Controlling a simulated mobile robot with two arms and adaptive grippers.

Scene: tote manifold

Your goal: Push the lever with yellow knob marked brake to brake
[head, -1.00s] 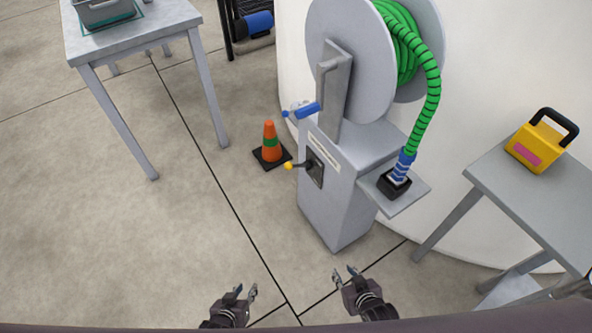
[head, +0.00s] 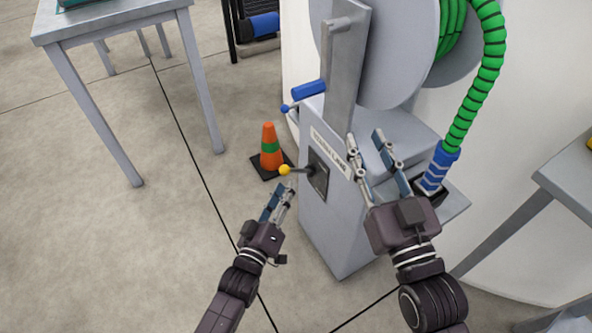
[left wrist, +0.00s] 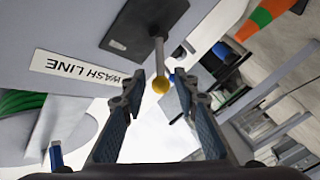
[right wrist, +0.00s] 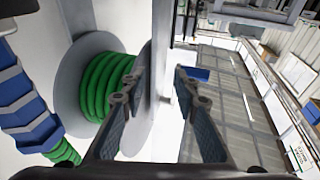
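The lever with the yellow knob (head: 285,170) sticks out to the left from a dark plate (head: 318,174) on the grey hose-reel cabinet (head: 325,225). In the left wrist view the knob (left wrist: 161,85) appears between the fingertips, on a grey rod. My left gripper (head: 283,192) is just below the knob in the head view, fingers apart and empty. Whether it touches the knob I cannot tell. My right gripper (head: 365,140) is in front of the cabinet's upper part, fingers apart and empty. No brake marking is readable; a label reads WASH LINE (left wrist: 78,68).
A blue-handled crank (head: 308,90) is above the lever. An orange cone (head: 270,150) stands on the floor behind the knob. A green hose (head: 478,95) hangs at the right into a blue fitting (head: 438,168). Tables stand at left and right. Floor at left is clear.

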